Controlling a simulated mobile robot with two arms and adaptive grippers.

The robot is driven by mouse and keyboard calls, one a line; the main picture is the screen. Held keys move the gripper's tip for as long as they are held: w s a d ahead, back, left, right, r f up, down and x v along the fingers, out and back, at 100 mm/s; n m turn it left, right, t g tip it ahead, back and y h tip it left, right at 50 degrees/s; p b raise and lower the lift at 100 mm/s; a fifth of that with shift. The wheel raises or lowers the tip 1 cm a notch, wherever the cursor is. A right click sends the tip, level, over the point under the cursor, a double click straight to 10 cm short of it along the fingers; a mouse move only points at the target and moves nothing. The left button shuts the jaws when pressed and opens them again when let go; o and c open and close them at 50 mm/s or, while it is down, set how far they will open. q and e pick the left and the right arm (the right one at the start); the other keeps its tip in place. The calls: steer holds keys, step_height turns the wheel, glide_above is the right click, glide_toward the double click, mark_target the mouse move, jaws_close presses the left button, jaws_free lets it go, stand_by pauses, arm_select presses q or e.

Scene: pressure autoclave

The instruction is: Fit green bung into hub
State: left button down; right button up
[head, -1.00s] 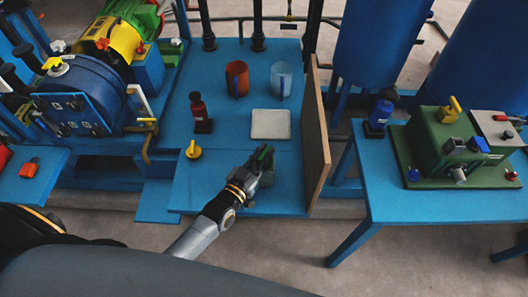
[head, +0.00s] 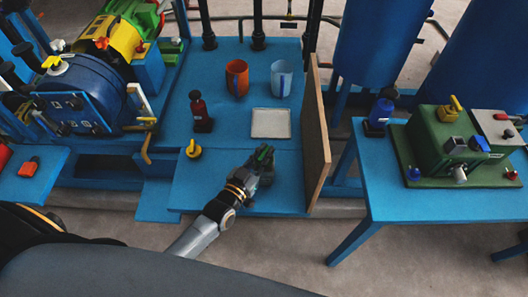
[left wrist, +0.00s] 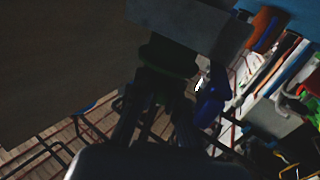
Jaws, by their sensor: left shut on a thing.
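My left gripper (head: 262,163) is shut on the green bung (head: 264,152), above the front part of the blue bench. The bung shows as a small green piece between the fingers, and they hide part of it. In the left wrist view the bung (left wrist: 168,58) is a dark green shape at the fingers (left wrist: 158,100), close beneath a grey block. That view is dark, and I cannot tell whether the bung touches the block. I cannot pick out the hub with certainty. My right gripper is not in view.
A brown upright board (head: 316,135) stands just right of my gripper. A green unit (head: 437,140) sits on the right table.

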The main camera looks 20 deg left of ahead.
arm_select(q)
steer(key=shift+f+b, duration=0.3)
steer(key=shift+f, duration=0.2)
steer(key=c, duration=1.3)
jaws_free()
steer(key=v, duration=1.2)
steer(key=shift+d+r, duration=0.1)
steer(key=shift+d, duration=0.05)
